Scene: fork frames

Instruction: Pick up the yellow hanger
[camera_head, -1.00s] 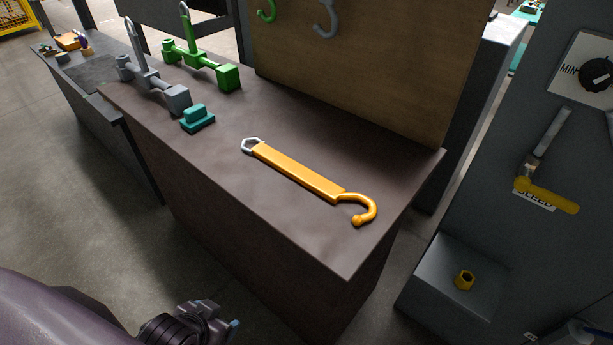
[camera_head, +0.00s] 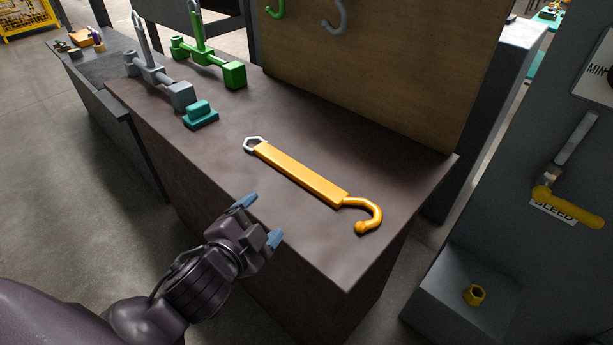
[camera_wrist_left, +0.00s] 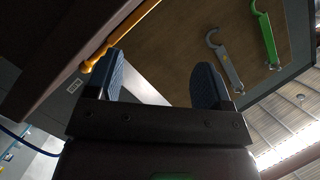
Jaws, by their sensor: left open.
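The yellow hanger (camera_head: 303,174) lies flat on the dark bench top (camera_head: 222,154). It is a long orange-yellow bar with a hook at its right end and a grey metal loop at its left end. My left gripper (camera_head: 259,220) is open and empty at the bench's front edge, on the near side of the hanger and apart from it. In the left wrist view, the open fingers (camera_wrist_left: 158,84) show with part of the yellow hanger (camera_wrist_left: 122,32) at upper left. My right gripper is not in view.
A teal block (camera_head: 200,116), a grey stand (camera_head: 160,80) and a green stand (camera_head: 208,58) are on the bench's left part. A brown board (camera_head: 375,75) rises behind, with hooks on it. A grey cabinet with a yellow-handled lever (camera_head: 567,207) stands at right.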

